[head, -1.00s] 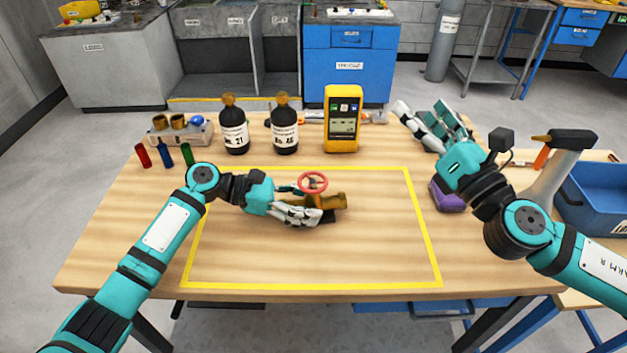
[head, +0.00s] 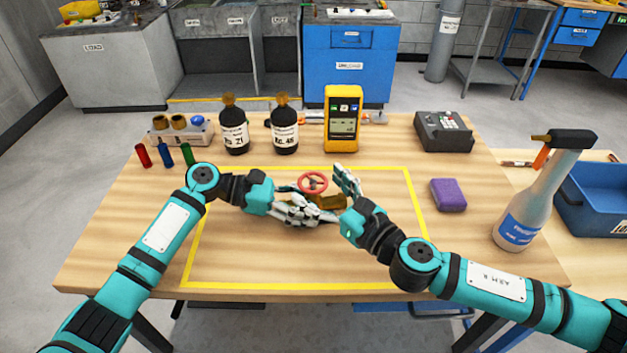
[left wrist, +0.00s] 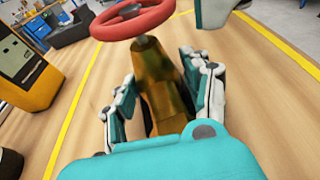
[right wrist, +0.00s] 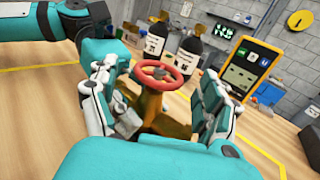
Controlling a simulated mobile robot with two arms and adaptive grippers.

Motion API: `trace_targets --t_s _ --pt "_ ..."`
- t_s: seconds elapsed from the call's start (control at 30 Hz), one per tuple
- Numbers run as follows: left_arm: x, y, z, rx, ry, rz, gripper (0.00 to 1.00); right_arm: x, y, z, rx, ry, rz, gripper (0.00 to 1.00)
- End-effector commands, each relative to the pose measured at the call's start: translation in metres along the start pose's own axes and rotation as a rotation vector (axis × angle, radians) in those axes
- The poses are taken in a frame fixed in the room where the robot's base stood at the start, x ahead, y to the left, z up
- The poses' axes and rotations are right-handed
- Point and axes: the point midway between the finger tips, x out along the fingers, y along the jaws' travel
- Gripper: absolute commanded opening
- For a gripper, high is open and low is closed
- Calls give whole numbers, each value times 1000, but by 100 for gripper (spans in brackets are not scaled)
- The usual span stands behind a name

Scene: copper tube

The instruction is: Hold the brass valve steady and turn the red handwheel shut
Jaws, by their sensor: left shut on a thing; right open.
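The brass valve (head: 328,202) lies inside the yellow outline on the table, with the red handwheel (head: 313,183) on top. My left gripper (head: 297,210) is shut on the valve body from the left. In the left wrist view the brass body (left wrist: 160,85) sits between its fingers, with the handwheel (left wrist: 132,20) above. My right gripper (head: 342,188) is open at the right of the valve. In the right wrist view the handwheel (right wrist: 159,74) shows beyond and between its spread fingers; I cannot tell whether they touch it. Part of the valve is hidden by the fingers.
Two dark bottles (head: 233,130) and a yellow meter (head: 342,120) stand behind the outline. A purple sponge (head: 448,195), a grey device (head: 443,131) and a spray bottle (head: 530,205) are at the right. Small coloured cylinders (head: 165,154) stand at the left. The outline's front is clear.

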Motion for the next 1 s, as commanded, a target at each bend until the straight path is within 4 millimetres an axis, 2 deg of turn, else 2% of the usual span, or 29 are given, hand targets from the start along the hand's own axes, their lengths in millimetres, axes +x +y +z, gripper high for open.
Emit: trace_targets --t_s 0.1,0.2,0.53,0.9,1.0 --pt "1 -1 -4 -2 6 -3 31 16 0 0 2 -1 0 81" --pt "1 -1 -4 -2 6 -3 31 23 0 0 1 -1 0 81" --pt "1 -1 -4 -3 7 -2 31 26 0 0 1 0 0 81" --pt "1 -1 -4 -3 7 -2 31 26 -1 0 1 0 -1 34" --pt "1 -1 -4 -3 8 -2 31 26 -1 0 1 0 -2 24"
